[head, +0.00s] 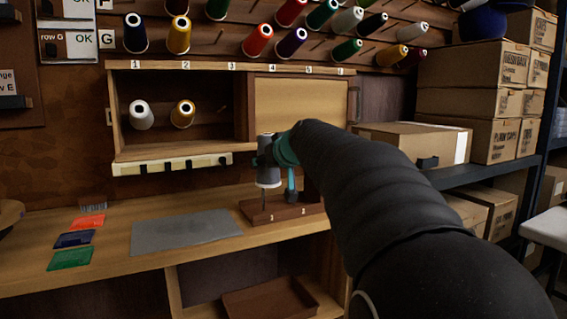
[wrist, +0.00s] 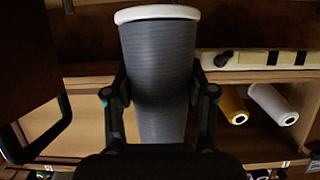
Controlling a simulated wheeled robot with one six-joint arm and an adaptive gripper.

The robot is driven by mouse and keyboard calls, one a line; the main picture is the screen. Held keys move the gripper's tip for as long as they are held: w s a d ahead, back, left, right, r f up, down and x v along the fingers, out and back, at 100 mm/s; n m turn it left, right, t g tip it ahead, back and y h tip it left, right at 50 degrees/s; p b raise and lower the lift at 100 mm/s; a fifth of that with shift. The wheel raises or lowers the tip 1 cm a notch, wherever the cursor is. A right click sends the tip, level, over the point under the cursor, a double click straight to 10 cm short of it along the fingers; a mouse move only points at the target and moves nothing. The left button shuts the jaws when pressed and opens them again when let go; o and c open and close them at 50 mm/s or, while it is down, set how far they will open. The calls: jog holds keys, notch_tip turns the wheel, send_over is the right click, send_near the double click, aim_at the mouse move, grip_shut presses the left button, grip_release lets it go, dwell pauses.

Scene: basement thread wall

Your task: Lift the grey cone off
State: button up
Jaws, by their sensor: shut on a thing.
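The grey cone (head: 268,177) is upright with its white base down, above the dark wooden stand (head: 284,213) on the bench. A thin pin (head: 263,203) shows between its base and the stand. I cannot tell whether the pin's tip is still inside the cone. My gripper (head: 268,158) is shut on the cone's upper part. In the wrist view, the grey cone (wrist: 158,75) appears upside down between the two fingers of my gripper (wrist: 160,98). A slim teal shape (head: 291,187) stands just right of the cone; my arm hides part of the stand there.
A grey mat (head: 186,232) and several coloured cards (head: 72,240) lie left on the bench. Behind is a cubby with a white cone (head: 141,115) and a gold cone (head: 182,114), beside a wooden panel (head: 295,100). Cones hang above. Cardboard boxes (head: 473,70) are stacked right.

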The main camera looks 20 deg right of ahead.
jog(key=a+p, duration=0.2)
jog(key=a, duration=1)
jog(key=shift+s+a, duration=0.2)
jog(key=shift+a, duration=0.1)
jog(key=shift+r, duration=0.1)
jog(key=shift+r+p, duration=1.35)
jog(key=shift+r, duration=0.55)
